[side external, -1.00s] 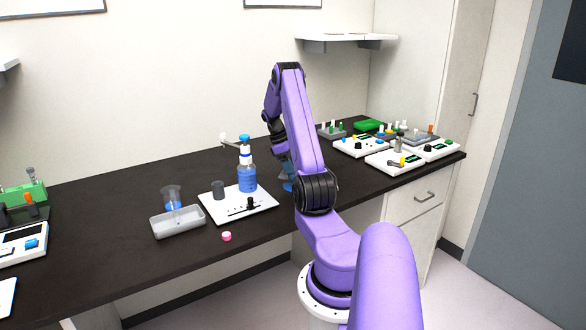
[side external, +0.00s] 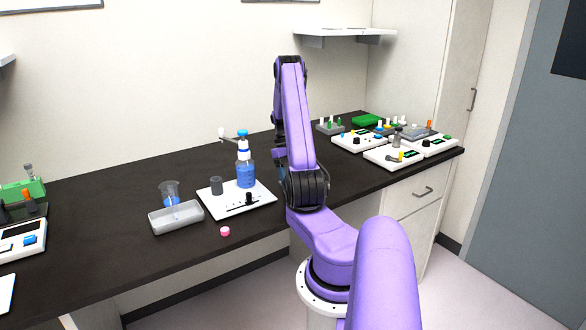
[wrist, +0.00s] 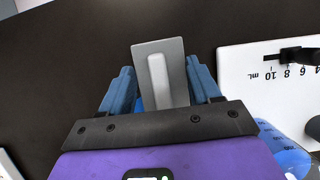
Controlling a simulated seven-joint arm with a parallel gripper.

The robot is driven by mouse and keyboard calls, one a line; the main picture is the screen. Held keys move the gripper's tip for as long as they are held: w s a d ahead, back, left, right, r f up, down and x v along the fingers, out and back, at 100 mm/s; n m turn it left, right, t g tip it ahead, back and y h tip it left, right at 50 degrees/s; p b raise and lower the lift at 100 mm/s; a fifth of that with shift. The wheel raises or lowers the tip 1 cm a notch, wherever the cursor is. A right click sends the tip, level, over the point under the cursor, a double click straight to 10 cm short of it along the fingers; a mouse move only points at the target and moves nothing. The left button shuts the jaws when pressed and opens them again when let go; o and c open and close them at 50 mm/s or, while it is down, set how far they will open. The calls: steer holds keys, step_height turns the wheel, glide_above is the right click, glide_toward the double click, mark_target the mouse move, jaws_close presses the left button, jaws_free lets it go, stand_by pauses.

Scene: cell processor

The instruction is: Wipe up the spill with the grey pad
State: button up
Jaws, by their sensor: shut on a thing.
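My gripper (wrist: 160,72) shows in the wrist view with its blue fingers on either side of the grey pad (wrist: 176,52). It is shut on the pad, a flat grey plate with a paler raised grip along its middle. The dark bench top lies below the pad. I cannot make out a spill; a small blue patch beside the pad in the wrist view is too hidden to identify.
A white board (side external: 264,198) with a volume scale carries a blue-liquid bottle (side external: 246,174) and a dark grey cup (side external: 216,186). Left of it stand a grey tray (side external: 176,220) and a clear beaker (side external: 169,188). A pink cap (side external: 225,231) lies in front. Instruments (side external: 394,157) occupy the right end.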

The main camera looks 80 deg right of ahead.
steer(key=shift+f, duration=0.85)
steer(key=shift+d+f, duration=0.2)
steer(key=shift+d, duration=0.4)
steer(key=shift+d+f, duration=0.15)
steer(key=shift+d, duration=0.4)
jaws_close()
steer(key=d, duration=1.1)
steer(key=shift+d, duration=0.15)
steer(key=shift+w, duration=0.8)
steer(key=shift+w+a, duration=0.15)
steer(key=shift+a, duration=0.15)
steer(key=a, duration=1.3)
steer(key=shift+w, duration=0.95)
steer(key=d, duration=1.1)
steer(key=shift+s+d, duration=0.1)
steer(key=shift+d, duration=1.1)
step_height(320, 180, up, 8)
steer(key=shift+r, duration=0.15)
